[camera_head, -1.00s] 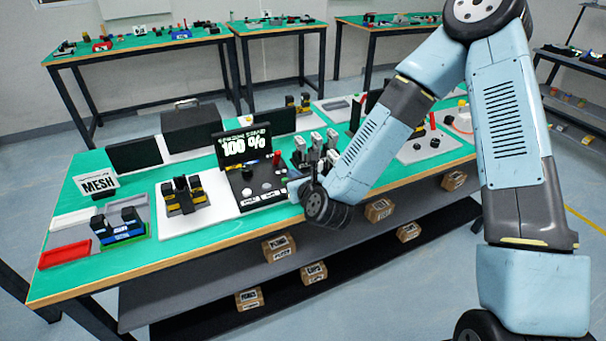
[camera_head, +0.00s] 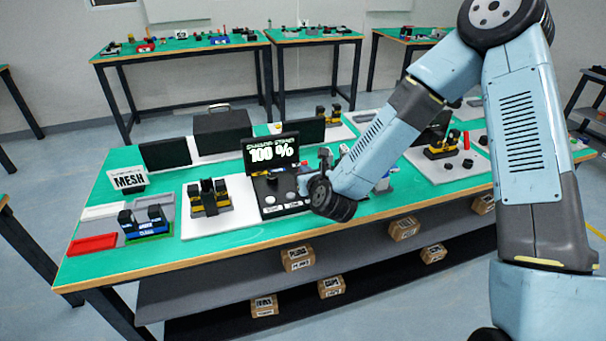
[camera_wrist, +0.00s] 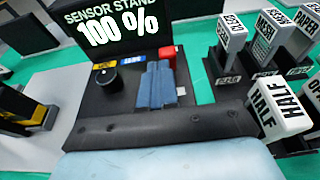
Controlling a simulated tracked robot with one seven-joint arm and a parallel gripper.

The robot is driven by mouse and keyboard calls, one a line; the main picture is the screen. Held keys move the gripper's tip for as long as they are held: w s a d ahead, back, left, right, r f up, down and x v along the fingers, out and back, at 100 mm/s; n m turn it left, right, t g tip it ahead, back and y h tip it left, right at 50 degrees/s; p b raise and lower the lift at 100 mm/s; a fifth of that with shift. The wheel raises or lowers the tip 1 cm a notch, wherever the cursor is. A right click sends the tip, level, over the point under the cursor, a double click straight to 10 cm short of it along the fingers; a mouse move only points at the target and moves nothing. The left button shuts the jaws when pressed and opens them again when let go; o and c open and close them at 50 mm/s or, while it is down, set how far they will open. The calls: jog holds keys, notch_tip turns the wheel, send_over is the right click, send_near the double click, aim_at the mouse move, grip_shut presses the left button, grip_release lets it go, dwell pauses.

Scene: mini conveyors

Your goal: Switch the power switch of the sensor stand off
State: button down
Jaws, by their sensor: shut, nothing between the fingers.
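The sensor stand shows its screen reading "SENSOR STAND 100 %" in the head view (camera_head: 271,151) and in the wrist view (camera_wrist: 118,30). Its dark panel (camera_wrist: 92,108) carries a black knob (camera_wrist: 106,78) and a red block-like control (camera_wrist: 167,54), which may be the power switch. My gripper (camera_wrist: 158,68) is shut and empty, with its blue-grey fingers over the panel, just in front of the red control. Whether they touch it is unclear. In the head view my wrist hides the right part of the panel and the gripper.
Labelled white-topped blocks, including HALF (camera_wrist: 278,106) and MESH (camera_wrist: 269,33), stand close on the right. A black-and-yellow fixture (camera_head: 209,198) on a white plate is at the left. A MESH sign (camera_head: 129,181) stands farther left on the green table (camera_head: 160,252).

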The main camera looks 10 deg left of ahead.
jog(key=shift+w+d, duration=0.2)
jog(key=shift+d, duration=0.1)
jog(key=shift+w+r+g, duration=0.2)
jog(key=shift+r+g, duration=0.05)
jog(key=shift+g, duration=0.05)
